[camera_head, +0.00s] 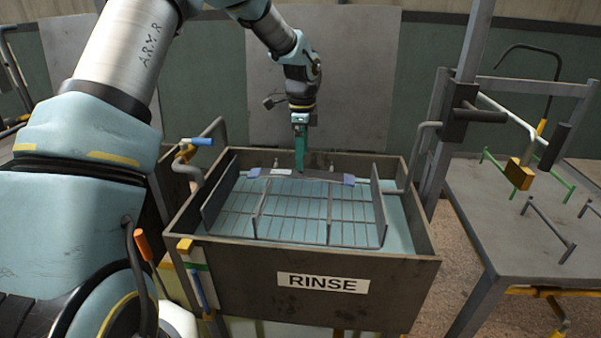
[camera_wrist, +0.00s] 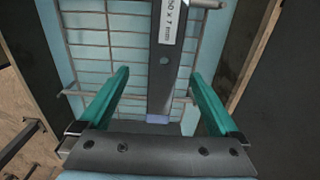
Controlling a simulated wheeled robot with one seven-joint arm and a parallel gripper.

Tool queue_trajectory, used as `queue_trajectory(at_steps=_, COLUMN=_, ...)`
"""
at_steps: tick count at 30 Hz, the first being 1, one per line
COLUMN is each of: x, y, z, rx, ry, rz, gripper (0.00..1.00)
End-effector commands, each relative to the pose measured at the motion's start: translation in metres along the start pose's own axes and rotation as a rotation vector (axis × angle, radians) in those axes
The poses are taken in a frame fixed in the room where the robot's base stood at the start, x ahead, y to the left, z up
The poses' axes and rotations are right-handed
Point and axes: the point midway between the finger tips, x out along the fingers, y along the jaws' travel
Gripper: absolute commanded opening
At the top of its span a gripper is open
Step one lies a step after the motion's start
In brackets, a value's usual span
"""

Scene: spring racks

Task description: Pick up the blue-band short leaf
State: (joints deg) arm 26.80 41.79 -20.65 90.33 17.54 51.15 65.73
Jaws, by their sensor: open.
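The blue-band short leaf (camera_head: 318,175) is a dark flat bar with a blue band at each end and a white label. It lies across the back of the wire rack inside the rinse tank. In the wrist view the leaf (camera_wrist: 164,80) runs up the picture between the two green fingers, with its near blue band (camera_wrist: 157,118) showing. My gripper (camera_head: 299,168) is over the leaf, left of its middle. In the wrist view my gripper (camera_wrist: 159,73) is open, one finger on each side of the leaf, with gaps between. Finger depth beside the leaf is hard to tell.
The wire rack (camera_head: 257,215) stands in pale blue liquid inside the dark tank (camera_head: 225,262), labelled RINSE. Tank walls surround it. A grey table (camera_head: 465,200) with green and dark bars is at right. Bent pipe handles flank the tank.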

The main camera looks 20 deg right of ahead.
Motion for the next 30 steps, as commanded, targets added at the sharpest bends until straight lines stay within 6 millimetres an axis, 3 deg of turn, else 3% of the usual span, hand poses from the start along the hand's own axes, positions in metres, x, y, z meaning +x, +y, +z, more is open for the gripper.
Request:
queue_trajectory(at_steps=5, x=0.011, y=-0.002, z=0.001, rx=0.0, ry=0.0, rz=0.003, gripper=0.97)
queue_trajectory(at_steps=15, x=0.052, y=-0.007, z=0.003, rx=-0.001, ry=0.0, rz=0.001, gripper=0.97)
queue_trajectory(at_steps=23, x=0.056, y=-0.007, z=0.003, rx=-0.001, ry=0.0, rz=-0.001, gripper=0.97)
queue_trajectory(at_steps=30, x=0.056, y=-0.007, z=0.002, rx=-0.001, ry=0.0, rz=-0.001, gripper=0.7)
